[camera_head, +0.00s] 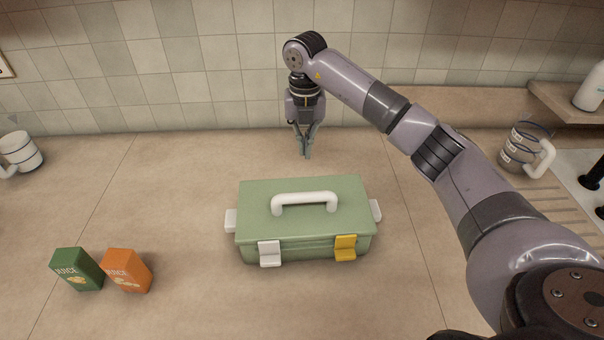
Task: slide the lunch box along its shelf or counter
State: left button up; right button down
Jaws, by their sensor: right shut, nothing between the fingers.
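The lunch box (258,205) is a green case with a white top handle, one white front latch, one yellow front latch and white side tabs. It stands upright on the counter (180,215) in the middle of the head view. My right gripper (305,155) is shut and empty. It points down behind the lunch box, apart from it, between the box and the tiled wall. My left gripper is not in view.
A green juice box (77,270) and an orange juice box (126,270) stand on the counter at the lower left. A white mug (20,151) is at the far left. A glass mug (524,152) stands at the right near a sink area. The tiled wall (180,80) bounds the back.

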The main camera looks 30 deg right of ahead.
notch_tip(320, 180, down, 8)
jog(key=shift+r+p, duration=0.25)
jog(key=shift+p, duration=0.8)
jog(key=s+p, duration=0.1)
jog(key=s+a+p, duration=0.1)
jog(key=shift+s+a+r, duration=0.15)
jog(key=shift+s+r, duration=0.05)
jog(key=shift+s, duration=0.2)
jog(key=shift+s+a, duration=0.2)
jog(key=shift+s, duration=0.25)
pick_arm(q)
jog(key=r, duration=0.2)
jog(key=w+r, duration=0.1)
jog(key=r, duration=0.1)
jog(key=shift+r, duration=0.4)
pick_arm(e)
jog(key=shift+w+f, duration=0.1)
jog(key=shift+f, duration=0.05)
